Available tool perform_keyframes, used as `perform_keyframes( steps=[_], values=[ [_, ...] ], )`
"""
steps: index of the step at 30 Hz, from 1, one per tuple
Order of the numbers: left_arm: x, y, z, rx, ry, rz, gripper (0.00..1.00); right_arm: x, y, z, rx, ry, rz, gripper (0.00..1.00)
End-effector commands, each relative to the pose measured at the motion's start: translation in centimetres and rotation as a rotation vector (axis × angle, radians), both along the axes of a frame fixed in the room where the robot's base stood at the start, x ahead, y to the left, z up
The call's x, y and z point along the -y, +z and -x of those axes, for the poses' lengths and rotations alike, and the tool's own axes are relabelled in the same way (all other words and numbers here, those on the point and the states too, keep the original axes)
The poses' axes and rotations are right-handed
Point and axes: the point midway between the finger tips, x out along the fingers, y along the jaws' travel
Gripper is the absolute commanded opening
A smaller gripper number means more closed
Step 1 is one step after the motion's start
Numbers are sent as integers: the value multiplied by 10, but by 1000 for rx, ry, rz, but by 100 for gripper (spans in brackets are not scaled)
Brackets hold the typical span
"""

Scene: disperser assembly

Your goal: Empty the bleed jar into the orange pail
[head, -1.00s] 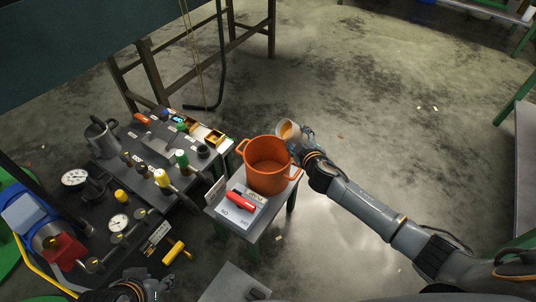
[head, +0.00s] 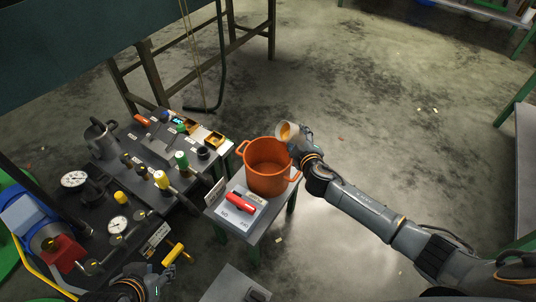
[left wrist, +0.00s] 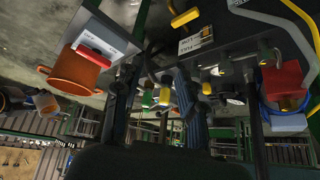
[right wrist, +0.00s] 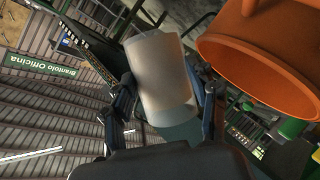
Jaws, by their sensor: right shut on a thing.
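The bleed jar (head: 288,132) is a pale translucent cup with an amber tint inside its mouth. My right gripper (head: 300,143) is shut on it and holds it tilted at the far right rim of the orange pail (head: 265,178). In the right wrist view the jar (right wrist: 160,75) lies between the fingers, beside the pail (right wrist: 275,70). The pail stands upright on a small grey table; no liquid can be made out in it. My left gripper (head: 155,284) is near a yellow-handled valve (head: 176,252); in the left wrist view its fingers (left wrist: 155,85) are apart and empty.
The black bench (head: 135,205) on the left carries gauges, knobs and a metal jug (head: 102,138). The floor behind the pail is open.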

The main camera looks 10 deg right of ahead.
Motion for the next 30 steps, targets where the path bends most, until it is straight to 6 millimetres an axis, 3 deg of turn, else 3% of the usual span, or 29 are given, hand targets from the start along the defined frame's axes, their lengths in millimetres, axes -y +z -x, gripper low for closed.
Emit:
perform_keyframes(
  steps=[12, 30],
  values=[
    [0, -1, -1, 3, 0, 1, 40, 0, 3, 0, 13, -1, 56, 23],
    [11, 13, -32, 166, -14, 37, 40, -1, 0, 0, 29, 1, 135, 23]
  ],
)
